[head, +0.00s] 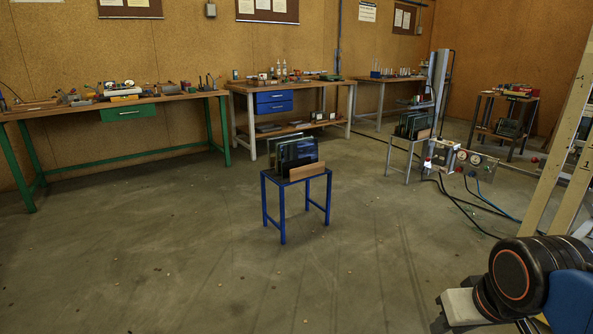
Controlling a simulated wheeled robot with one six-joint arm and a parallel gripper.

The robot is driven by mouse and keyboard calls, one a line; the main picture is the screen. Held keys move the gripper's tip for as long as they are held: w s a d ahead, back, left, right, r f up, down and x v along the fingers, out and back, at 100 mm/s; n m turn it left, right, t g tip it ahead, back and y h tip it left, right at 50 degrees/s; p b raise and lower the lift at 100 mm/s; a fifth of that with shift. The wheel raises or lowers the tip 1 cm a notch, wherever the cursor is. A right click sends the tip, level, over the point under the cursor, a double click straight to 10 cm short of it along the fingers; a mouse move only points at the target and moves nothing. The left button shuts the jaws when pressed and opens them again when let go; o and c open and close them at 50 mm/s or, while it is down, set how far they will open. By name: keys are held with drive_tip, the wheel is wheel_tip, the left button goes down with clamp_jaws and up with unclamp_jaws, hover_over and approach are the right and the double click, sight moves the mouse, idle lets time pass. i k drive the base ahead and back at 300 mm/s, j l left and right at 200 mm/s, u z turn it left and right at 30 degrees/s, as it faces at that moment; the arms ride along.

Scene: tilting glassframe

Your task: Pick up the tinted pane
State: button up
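Several glass panes stand upright in a wooden rack (301,171) on a small blue stand (284,184) in the middle of the floor. The front pane (298,153) looks dark and bluish; at least one behind it looks lighter and greenish. A second group of dark panes (411,125) stands on a grey stand farther back to the right. I cannot tell for sure which pane is the tinted one. My gripper is not in view; only part of my arm shows at the lower right, well apart from the panes.
Workbenches with tools line the back wall, one with green legs (35,175). A grey box with gauges (462,161) and loose cables (470,215) lies on the right. Another stand (515,97) is at the far right. The floor (190,260) around the blue stand is mostly clear.

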sight(304, 153)
drive_tip(key=i, duration=3.9)
